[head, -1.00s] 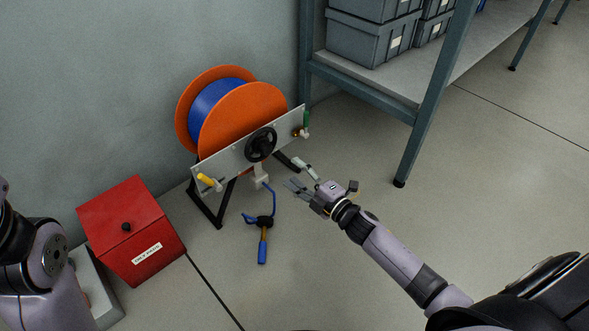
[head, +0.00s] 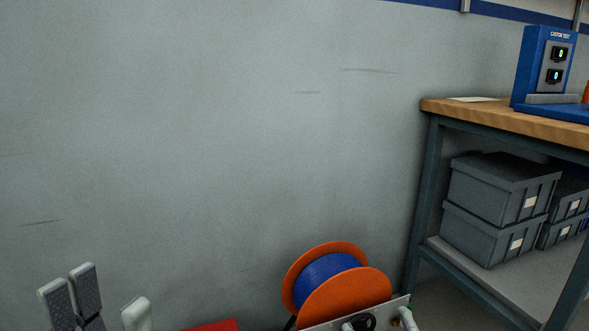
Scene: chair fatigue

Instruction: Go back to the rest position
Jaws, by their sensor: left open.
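My left gripper (head: 95,291) is at the bottom left corner of the head view. Its pale fingers with dark ridged pads point up and stand apart. It is open, with nothing seen between the fingers. I cannot make out my right gripper. A small pale piece shows in front of the reel's hand wheel at the bottom edge, and I cannot tell what it is.
The orange reel (head: 347,302) with blue cable stands by the wall, its lower part cut off. A red box top (head: 215,326) barely shows. At right is a workbench (head: 470,113) with a blue tester (head: 537,62) above grey bins (head: 487,237). The wall ahead is bare.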

